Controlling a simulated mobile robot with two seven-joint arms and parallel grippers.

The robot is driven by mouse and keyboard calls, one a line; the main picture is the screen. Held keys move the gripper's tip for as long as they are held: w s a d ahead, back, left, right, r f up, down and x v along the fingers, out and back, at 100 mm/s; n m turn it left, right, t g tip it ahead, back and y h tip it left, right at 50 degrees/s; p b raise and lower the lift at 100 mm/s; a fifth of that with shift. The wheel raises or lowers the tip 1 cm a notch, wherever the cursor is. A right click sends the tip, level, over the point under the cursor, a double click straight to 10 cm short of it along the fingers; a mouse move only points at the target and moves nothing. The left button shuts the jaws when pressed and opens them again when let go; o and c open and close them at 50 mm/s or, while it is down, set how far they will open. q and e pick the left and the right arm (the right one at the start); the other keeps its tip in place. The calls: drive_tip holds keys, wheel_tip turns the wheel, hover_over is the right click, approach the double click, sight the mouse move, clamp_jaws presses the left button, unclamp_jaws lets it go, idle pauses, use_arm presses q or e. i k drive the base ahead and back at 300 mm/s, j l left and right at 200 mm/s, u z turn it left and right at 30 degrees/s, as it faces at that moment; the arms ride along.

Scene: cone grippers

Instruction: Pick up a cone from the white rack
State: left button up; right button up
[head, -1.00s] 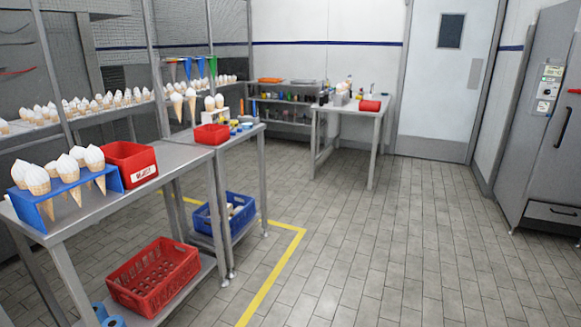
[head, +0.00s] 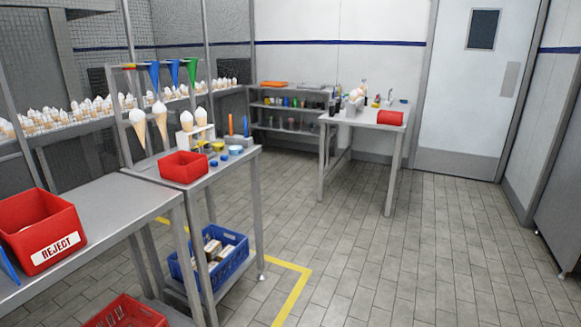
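A small white rack (head: 198,140) stands on the second metal table, at the left of the middle. It holds two cones with white tops, a left one (head: 186,121) and a right one (head: 200,116). Two more white-topped cones, one at the far left (head: 138,124) and one beside it (head: 160,118), show upright to the left of the rack. What supports those two is too small to tell. Neither of my grippers is in view.
The second table (head: 232,161) also carries a red bin (head: 184,167) and small colored items. Nearer left is a table (head: 110,207) with a red REJECT box (head: 43,230). A blue crate (head: 208,257) sits below the second table. The tiled floor (head: 400,260) to the right is open.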

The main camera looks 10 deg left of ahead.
sight(186, 119)
drive_tip(key=i, duration=1.5)
drive_tip(key=u, duration=0.05)
